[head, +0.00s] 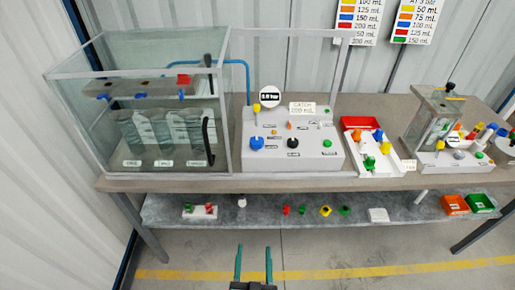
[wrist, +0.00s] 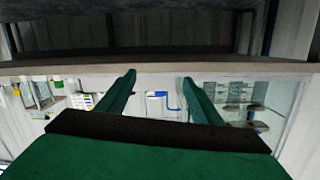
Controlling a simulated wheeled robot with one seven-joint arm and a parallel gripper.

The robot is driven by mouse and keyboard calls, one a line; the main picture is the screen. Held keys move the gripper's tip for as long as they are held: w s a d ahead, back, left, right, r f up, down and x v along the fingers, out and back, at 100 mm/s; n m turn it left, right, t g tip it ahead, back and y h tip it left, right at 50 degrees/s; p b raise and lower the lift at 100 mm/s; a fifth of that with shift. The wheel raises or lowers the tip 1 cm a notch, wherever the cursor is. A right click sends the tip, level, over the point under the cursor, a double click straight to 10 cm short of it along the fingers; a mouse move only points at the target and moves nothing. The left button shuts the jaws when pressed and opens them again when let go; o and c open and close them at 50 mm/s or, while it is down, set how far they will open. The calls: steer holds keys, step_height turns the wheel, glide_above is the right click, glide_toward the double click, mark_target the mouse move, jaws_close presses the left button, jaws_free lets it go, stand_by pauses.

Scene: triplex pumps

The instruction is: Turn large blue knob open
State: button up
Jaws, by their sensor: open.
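The large blue knob (head: 257,144) sits at the lower left of the front face of a white control panel box (head: 318,160) on the bench in the head view. A black knob (head: 292,143) and a green knob (head: 327,143) are to its right. My gripper (head: 254,249) is low in front of the bench, below the lower shelf's front edge and well apart from the knob. Its two green fingers are spread with nothing between them. In the wrist view my gripper (wrist: 158,78) is also open and empty; I cannot make out the blue knob there.
A glass tank (head: 85,130) with cylinders stands left of the panel on the bench (head: 240,185). A red tray (head: 366,123) and another small rig (head: 437,120) stand to the right. The lower shelf (head: 270,212) holds several small parts. The floor (head: 340,255) in front is clear.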

steer(key=w+d+r+n+t+y, duration=0.1)
steer(key=w+r, duration=0.2)
steer(key=w, duration=0.4)
steer(key=w+d+r+n+y, duration=0.1)
steer(key=w+r, duration=0.2)
steer(key=w, duration=0.4)
steer(key=n+y, duration=0.3)
glide_toward(258, 147)
steer(key=x, duration=1)
steer(key=shift+w, duration=0.4)
steer(key=c, duration=1.1)
